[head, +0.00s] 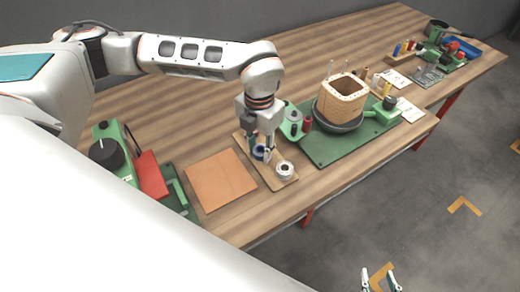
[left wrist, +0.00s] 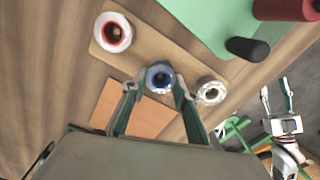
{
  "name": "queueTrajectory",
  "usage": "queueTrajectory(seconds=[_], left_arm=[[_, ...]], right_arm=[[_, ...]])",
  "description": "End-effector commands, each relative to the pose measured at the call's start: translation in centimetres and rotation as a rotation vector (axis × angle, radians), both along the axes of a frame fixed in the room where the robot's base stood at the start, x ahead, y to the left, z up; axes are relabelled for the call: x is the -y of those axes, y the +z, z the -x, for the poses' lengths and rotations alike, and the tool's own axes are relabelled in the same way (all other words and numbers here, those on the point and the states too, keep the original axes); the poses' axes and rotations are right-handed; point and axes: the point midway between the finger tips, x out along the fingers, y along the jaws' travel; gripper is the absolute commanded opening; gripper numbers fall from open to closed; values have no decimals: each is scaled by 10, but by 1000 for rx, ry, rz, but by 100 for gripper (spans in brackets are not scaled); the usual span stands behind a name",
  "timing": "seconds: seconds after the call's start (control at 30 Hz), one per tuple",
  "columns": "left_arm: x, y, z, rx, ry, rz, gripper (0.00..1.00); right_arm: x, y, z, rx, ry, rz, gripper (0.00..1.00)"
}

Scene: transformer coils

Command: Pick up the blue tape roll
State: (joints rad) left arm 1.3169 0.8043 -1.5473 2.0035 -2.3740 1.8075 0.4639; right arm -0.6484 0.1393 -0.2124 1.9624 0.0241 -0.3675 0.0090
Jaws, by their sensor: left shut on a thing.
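The blue tape roll (head: 259,154) is at the middle of a narrow wooden board (head: 272,180) on the table; it also shows in the left wrist view (left wrist: 160,77). My left gripper (head: 261,157) points down over the board, and its fingers are closed on the blue roll from both sides. Whether the roll is lifted off the board I cannot tell. A white-grey tape roll (left wrist: 211,91) lies beside it, and a white roll with a red core (left wrist: 114,32) lies at the board's other end. My right gripper (head: 378,274) is open and empty, off the table at the bottom.
A flat orange-brown mat (head: 220,179) lies left of the board. A green mat (head: 338,152) with a coil (head: 342,98) in a dark round base is to the right. A green machine with a red block (head: 152,176) stands at the left. Tools and a blue tray (head: 462,47) sit at the far right.

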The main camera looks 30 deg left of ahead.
Motion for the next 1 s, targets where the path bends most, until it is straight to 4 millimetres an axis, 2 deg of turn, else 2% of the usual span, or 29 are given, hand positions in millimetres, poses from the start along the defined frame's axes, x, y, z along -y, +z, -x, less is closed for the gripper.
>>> queueTrajectory(seconds=[0.17,0.37,0.8,1.0], left_arm=[[0,9,-1,3,0,1,16],[0,37,-1,5,1,1,16],[0,153,-1,7,0,0,16],[0,186,-1,4,0,1,16]], right_arm=[[0,0,0,0,0,0,40],[0,0,0,0,0,0,40],[0,0,0,-1,0,1,40],[0,0,0,-1,0,1,40]])
